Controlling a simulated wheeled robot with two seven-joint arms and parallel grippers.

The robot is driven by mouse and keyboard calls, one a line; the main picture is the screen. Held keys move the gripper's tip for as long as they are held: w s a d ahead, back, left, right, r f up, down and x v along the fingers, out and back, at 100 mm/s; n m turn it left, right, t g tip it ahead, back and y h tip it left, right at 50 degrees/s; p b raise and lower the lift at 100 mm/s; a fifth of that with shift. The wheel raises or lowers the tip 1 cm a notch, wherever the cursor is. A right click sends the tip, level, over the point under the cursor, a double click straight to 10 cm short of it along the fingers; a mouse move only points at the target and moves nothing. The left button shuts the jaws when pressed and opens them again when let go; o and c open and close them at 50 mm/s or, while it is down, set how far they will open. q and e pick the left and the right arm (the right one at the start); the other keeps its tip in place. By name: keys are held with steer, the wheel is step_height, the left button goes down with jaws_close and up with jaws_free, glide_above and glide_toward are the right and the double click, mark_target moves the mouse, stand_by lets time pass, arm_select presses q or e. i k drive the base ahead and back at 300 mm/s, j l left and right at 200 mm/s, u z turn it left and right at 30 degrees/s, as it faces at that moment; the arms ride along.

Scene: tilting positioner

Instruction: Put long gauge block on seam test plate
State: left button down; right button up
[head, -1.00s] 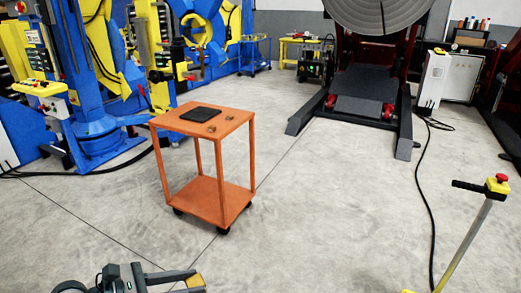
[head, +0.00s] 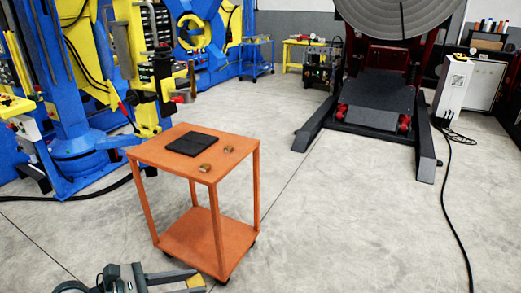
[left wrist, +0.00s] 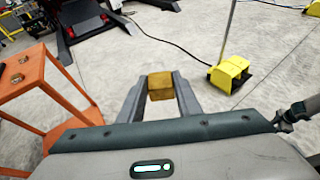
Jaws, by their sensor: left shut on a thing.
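My left gripper (head: 175,280) is at the bottom edge of the head view, shut on a yellow-brown block that looks like the long gauge block (head: 195,282). In the left wrist view the block (left wrist: 160,86) sits between the two grey fingers, above the floor and clear of the cart. A flat black plate, which looks like the seam test plate (head: 192,144), lies on top of the orange cart (head: 165,158), ahead of the gripper in the head view. My right gripper is not in view.
Two small brass-coloured pieces (head: 204,168) (head: 229,150) lie on the cart top beside the plate. Blue and yellow machinery (head: 85,140) stands at left behind the cart. A yellow foot pedal (left wrist: 230,73) and a cable are on the floor.

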mark_target(196, 142)
steer(key=i, duration=3.05)
steer(key=u, duration=0.65)
